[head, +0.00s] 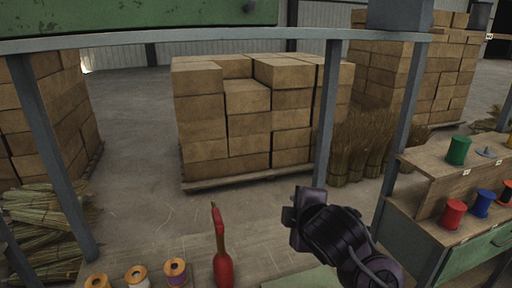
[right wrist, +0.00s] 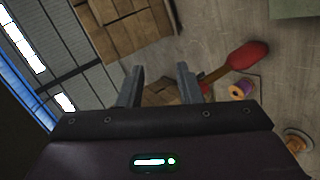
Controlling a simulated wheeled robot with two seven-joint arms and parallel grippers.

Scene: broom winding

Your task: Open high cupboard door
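A green panel (head: 140,14), which looks like the lower part of the high cupboard, shows at the top left of the head view. It has a small dark knob or latch (head: 249,7) near its right end. The rest of the cupboard is cut off by the frame. My right gripper (head: 291,216) is in the lower middle of the head view, well below the panel and to its right. In the right wrist view its two fingers (right wrist: 160,82) stand apart with nothing between them. My left gripper is not in view.
A grey metal frame (head: 330,110) has a crossbar below the green panel. A red-handled tool (head: 223,268) and several thread spools (head: 176,272) are on the bench below. A green drawer unit (head: 480,252) with spools stands at right. Stacked boxes (head: 250,110) stand behind.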

